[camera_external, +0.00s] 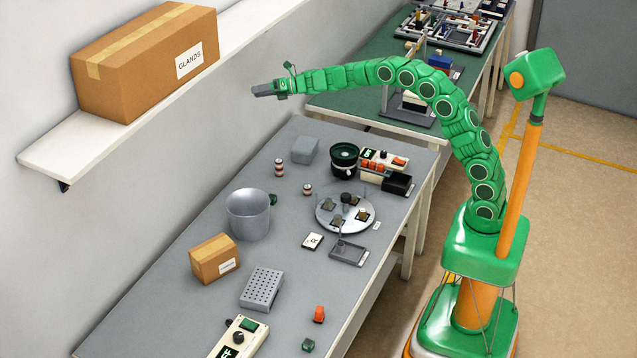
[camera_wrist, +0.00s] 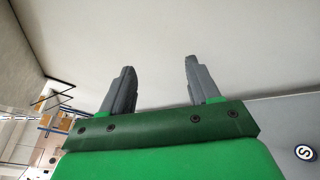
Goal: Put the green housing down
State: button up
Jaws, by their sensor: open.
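A small green block (camera_external: 308,345) sits on the grey table near its front edge, beside an orange one. Another small green piece (camera_external: 273,199) sits just right of the grey bucket. I cannot tell which is the green housing. My gripper (camera_external: 257,91) is raised well above the table at the left, pointing towards the wall. In the wrist view its two grey fingers (camera_wrist: 160,75) are apart with nothing between them. Only wall and ceiling-like surfaces show beyond them. Both green pieces are far from the gripper.
The grey table (camera_external: 190,310) holds a grey bucket (camera_external: 248,218), a cardboard box (camera_external: 214,259), a perforated block (camera_external: 262,288), an orange block (camera_external: 319,314), a round disc fixture (camera_external: 330,222) and a black bowl (camera_external: 344,157). A wall shelf (camera_external: 50,158) bears a large GLANDS box (camera_external: 130,75).

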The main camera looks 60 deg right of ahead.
jog(key=s+d+r+m+h, duration=0.3)
jog(key=s+d+m+h, duration=0.6)
jog(key=s+m, duration=0.35)
jog(key=s+d+f+m+g+h, duration=0.1)
jog(key=s+d+f+m+g, duration=0.2)
jog(key=s, duration=0.4)
jog(key=s+d+f+m+g, duration=0.2)
jog(key=s+m, duration=0.4)
jog(key=s, duration=0.2)
jog(key=s+a+f+m+g, duration=0.2)
jog(key=s+f+m+g, duration=0.1)
jog(key=s, duration=1.2)
jog(key=s+a+f+m+g+y, duration=0.1)
jog(key=s+f+m+g, duration=0.3)
jog(key=s, duration=1.1)
jog(key=s+a+f+m+g+y, duration=0.1)
jog(key=s+a+f+m+g, duration=0.2)
jog(key=s, duration=1.2)
jog(key=shift+a+f+m+g, duration=0.35)
jog(key=shift+f+m+g, duration=0.05)
jog(key=shift+m, duration=0.55)
